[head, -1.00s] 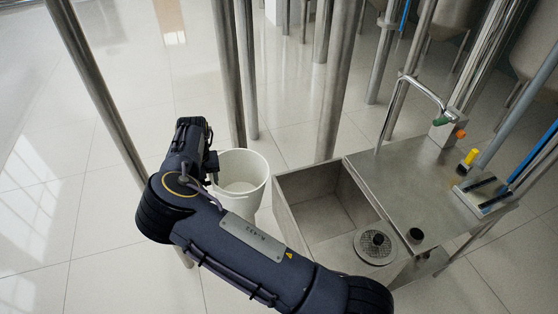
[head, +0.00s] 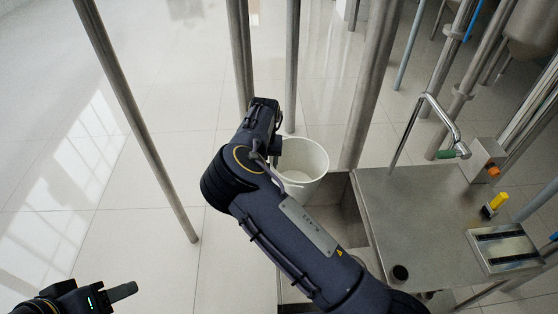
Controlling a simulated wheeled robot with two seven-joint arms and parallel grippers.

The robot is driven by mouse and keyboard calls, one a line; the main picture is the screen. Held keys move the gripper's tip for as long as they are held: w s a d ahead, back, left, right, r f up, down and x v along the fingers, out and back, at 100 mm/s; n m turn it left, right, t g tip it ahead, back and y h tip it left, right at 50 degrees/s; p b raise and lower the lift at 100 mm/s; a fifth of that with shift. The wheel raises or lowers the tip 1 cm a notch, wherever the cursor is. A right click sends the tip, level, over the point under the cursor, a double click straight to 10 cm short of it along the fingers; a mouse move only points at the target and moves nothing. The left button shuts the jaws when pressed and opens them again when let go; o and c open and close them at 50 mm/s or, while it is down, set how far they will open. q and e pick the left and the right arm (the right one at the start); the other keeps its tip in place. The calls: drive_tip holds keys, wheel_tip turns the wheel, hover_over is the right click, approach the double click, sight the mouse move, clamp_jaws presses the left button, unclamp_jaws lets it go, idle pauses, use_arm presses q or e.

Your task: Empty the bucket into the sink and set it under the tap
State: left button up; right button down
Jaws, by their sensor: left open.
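The white bucket (head: 304,160) is at the middle of the head view, over the back left part of the steel sink (head: 350,222), and looks about upright. Its inside is pale, and I cannot tell how full it is. My right arm crosses in front of the sink. Its gripper (head: 275,158) is at the bucket's left side, holding it, with the fingers mostly hidden. My left gripper (head: 122,292) is open and empty at the bottom left, far from the bucket. The tap (head: 440,118) is a bent steel pipe behind the sink's steel top.
Steel posts (head: 241,55) stand behind the bucket. Open tiled floor lies left.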

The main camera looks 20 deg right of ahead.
drive_tip(key=shift+r+t+y, duration=0.3)
drive_tip(key=shift+s+d+r+t+y, duration=0.1)
drive_tip(key=shift+d+r+t+y, duration=0.2)
drive_tip(key=shift+t+y, duration=0.45)
drive_tip(key=shift+s+d+r+t+y, duration=0.2)
drive_tip(key=shift+s+r+t+y, duration=0.05)
drive_tip(key=shift+t+y, duration=0.1)
drive_tip(key=shift+a, duration=0.15)
